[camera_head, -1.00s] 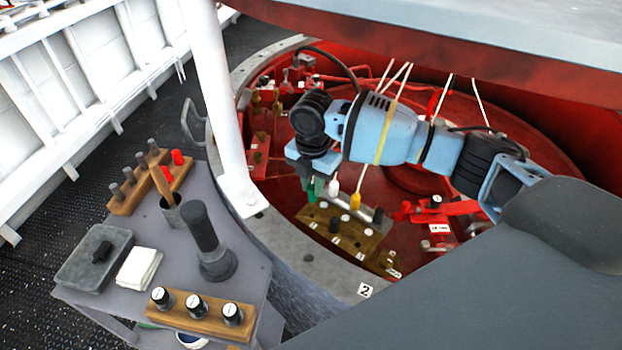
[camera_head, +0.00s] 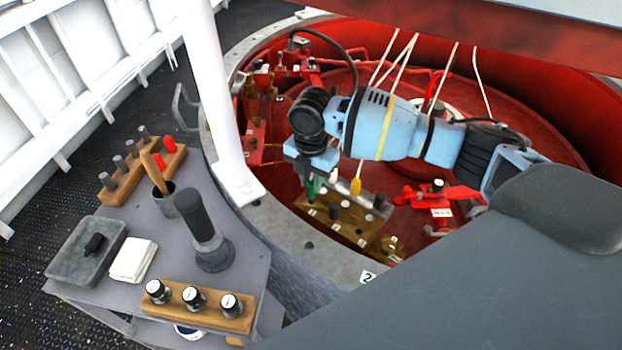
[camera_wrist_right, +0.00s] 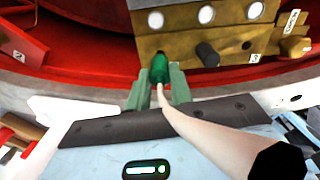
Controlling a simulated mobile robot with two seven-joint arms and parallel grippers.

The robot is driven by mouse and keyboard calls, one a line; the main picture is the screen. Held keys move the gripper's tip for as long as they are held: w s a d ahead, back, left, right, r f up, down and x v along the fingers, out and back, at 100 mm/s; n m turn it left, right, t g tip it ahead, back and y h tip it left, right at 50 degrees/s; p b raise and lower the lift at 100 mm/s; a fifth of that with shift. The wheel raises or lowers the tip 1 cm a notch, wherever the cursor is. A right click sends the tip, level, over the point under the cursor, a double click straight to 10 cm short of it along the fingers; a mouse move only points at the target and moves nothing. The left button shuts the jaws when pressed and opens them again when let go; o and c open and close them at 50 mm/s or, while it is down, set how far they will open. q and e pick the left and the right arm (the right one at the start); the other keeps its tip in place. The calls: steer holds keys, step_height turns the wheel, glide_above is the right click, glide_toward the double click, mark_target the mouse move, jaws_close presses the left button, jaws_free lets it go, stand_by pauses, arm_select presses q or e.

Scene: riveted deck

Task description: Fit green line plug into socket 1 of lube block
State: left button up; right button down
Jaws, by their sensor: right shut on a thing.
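My right gripper (camera_head: 312,182) is shut on the green line plug (camera_head: 311,194), at the left end of the brass-coloured lube block (camera_head: 345,223). The right wrist view shows the green plug (camera_wrist_right: 160,68) between the two green fingers (camera_wrist_right: 159,88), with a pale line (camera_wrist_right: 190,125) trailing from it. There the plug's tip meets the near edge of the lube block (camera_wrist_right: 182,46) in the picture. I cannot tell whether it is inside a socket, as the socket there is hidden. A yellow plug (camera_head: 355,186) and a white plug (camera_head: 334,177) stand by the block. My left gripper is not in view.
Red pipework and a red valve (camera_head: 438,198) lie right of the block. A white post (camera_head: 215,110) rises at left. The grey side table carries a dark upright tool (camera_head: 203,232), a wooden rack (camera_head: 205,311) and a grey tray (camera_head: 80,252). Pale lines hang above my right arm.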

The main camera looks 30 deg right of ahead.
steer(key=shift+f, duration=1.1)
steer(key=shift+f, duration=0.2)
stand_by(0.9)
steer(key=c, duration=1.2)
jaws_free()
steer(key=shift+o, duration=0.2)
step_height(320, 180, up, 8)
steer(key=shift+f, duration=0.1)
steer(key=shift+f, duration=0.1)
